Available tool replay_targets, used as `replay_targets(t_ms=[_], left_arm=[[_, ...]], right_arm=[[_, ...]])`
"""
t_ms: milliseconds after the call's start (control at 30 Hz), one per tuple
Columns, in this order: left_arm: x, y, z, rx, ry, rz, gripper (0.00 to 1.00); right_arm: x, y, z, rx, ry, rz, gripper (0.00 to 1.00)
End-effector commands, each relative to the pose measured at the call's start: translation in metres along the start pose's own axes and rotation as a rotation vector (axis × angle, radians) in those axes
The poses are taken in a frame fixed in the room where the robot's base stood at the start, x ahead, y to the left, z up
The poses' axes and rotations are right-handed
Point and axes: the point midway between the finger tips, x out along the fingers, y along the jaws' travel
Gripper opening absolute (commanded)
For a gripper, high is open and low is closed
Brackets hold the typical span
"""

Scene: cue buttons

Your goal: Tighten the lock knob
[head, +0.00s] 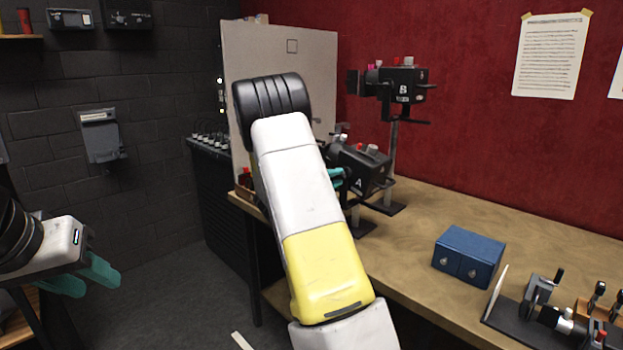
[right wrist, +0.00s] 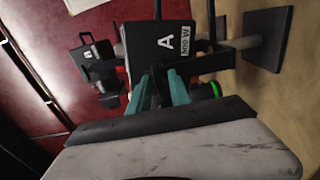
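Black camera unit A (head: 362,172), marked with a white A, is on a stand on the bench. It fills the upper middle of the right wrist view (right wrist: 158,40). My right gripper (head: 337,178) is at its near left side. In the right wrist view the teal fingers (right wrist: 160,78) point at the unit's underside, apart, with a dark part between them; I cannot tell whether they touch it. A dark round part with a green ring (right wrist: 215,90) is right of the fingers. I cannot make out which part is the lock knob. My left gripper (head: 82,276) is open and empty, away from the bench.
Camera unit B (head: 402,84) stands on a taller post behind unit A. A blue box (head: 468,256) and a black fixture with levers (head: 540,312) are on the bench (head: 420,215) at right. A pale panel (head: 300,60) stands behind my right arm.

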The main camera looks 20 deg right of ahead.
Motion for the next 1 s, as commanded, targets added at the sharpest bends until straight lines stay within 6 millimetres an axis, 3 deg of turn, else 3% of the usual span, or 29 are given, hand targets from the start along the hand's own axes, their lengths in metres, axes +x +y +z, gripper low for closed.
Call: replay_targets(t_ms=[367,800,1000], left_arm=[[0.000,0.000,0.000,0.000,0.000,0.000,0.36],[0.000,0.000,0.000,0.000,0.000,0.000,0.36],[0.000,0.000,0.000,0.000,0.000,0.000,0.36]], right_arm=[[-0.002,0.001,0.000,0.000,0.000,0.002,0.33],[-0.067,0.001,-0.001,0.000,0.003,0.002,0.33],[-0.078,0.001,0.000,0.000,0.000,0.002,0.33]])
